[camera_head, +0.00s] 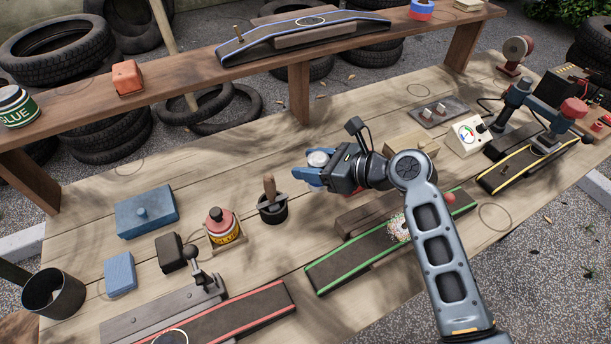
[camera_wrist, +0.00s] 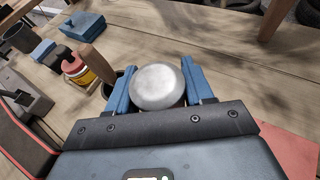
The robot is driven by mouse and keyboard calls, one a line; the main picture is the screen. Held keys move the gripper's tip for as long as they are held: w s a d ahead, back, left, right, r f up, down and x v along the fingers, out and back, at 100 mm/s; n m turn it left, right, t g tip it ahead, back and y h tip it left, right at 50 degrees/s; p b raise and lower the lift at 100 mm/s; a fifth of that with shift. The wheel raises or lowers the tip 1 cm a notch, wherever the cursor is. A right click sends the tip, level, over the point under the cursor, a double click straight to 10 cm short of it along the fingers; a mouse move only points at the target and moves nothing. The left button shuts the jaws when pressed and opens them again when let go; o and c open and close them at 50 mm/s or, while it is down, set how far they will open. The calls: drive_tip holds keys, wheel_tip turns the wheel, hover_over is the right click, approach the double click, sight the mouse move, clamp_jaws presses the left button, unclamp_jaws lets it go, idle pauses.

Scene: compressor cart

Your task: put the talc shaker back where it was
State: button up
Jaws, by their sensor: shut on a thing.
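My gripper (camera_head: 314,167) is above the middle of the wooden bench, its blue fingers closed around the talc shaker (camera_head: 318,158). In the wrist view the shaker's round, silvery domed top (camera_wrist: 158,87) sits between the two fingers. Its lower body is hidden below the top and fingers. Thin ring outlines are drawn on bare wood: one on the bench at the right (camera_head: 495,216), one towards the back (camera_head: 419,90), and one on the raised shelf (camera_head: 98,88). I cannot tell which ring belongs to the shaker.
A black pot with a wooden-handled brush (camera_head: 272,207) and a red-capped yellow can (camera_head: 222,228) stand left of my gripper. A green-edged strip (camera_head: 345,262) lies in front. A gauge box (camera_head: 467,136) and black-and-red clamp tool (camera_head: 540,115) stand at right. The raised shelf (camera_head: 185,92) runs behind.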

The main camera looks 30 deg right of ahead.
drive_tip(key=shift+w+a+f, duration=0.15)
drive_tip(key=shift+f, duration=0.65)
drive_tip(key=shift+w+a+f, duration=0.1)
drive_tip(key=shift+a+f, duration=0.05)
drive_tip(key=shift+f, duration=0.6)
drive_tip(key=shift+w+a+f, duration=0.15)
drive_tip(key=shift+f, duration=0.65)
drive_tip(key=o, duration=0.8)
drive_tip(key=shift+f, duration=0.15)
drive_tip(key=shift+r, duration=0.2)
drive_tip(key=v, duration=1.2)
drive_tip(key=shift+f, duration=0.1)
